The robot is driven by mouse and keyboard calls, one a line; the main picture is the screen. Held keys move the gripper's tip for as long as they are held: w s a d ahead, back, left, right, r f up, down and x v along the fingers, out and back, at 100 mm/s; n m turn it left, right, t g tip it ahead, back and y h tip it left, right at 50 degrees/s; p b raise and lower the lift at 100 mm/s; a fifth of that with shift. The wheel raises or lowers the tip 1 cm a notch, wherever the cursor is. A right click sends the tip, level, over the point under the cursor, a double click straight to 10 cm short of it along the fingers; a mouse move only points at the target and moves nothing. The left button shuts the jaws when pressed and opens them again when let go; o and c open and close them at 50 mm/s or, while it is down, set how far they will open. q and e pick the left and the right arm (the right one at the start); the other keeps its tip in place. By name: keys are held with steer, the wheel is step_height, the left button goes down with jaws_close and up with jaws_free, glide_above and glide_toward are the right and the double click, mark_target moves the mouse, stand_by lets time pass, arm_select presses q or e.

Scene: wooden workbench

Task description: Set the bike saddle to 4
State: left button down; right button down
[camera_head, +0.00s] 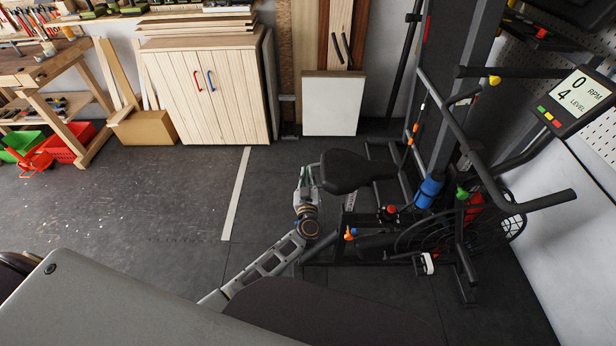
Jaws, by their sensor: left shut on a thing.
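The black bike saddle (352,172) sits on the exercise bike in the middle of the camera_head view. My left gripper (309,178) is at the saddle's left, rear edge and is shut on it; the saddle partly hides the fingers. Below the saddle is a post with a pale marked strip (350,200), too small to read. A red-and-black knob (389,211) and an orange knob (350,233) show low on the bike frame. My right gripper is not in view.
The bike's handlebar (545,200) and console (577,101), reading 0 RPM and level 4, stand at the right. A blue bottle (429,191) is on the frame. A wooden cabinet (205,95) and workbench are behind.

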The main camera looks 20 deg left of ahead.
arm_select(q)
step_height(320, 180, down, 3)
steer(key=shift+s+r+b, duration=0.1)
steer(key=shift+r+b, duration=0.05)
steer(key=shift+b, duration=0.2)
steer(key=shift+f, duration=0.4)
steer(key=c, duration=1.6)
jaws_free()
steer(key=shift+o, duration=0.6)
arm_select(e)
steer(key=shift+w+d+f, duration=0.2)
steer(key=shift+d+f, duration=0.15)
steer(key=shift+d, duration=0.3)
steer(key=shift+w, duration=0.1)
arm_select(q)
steer(key=shift+r, duration=0.25)
steer(key=shift+r, duration=4.8)
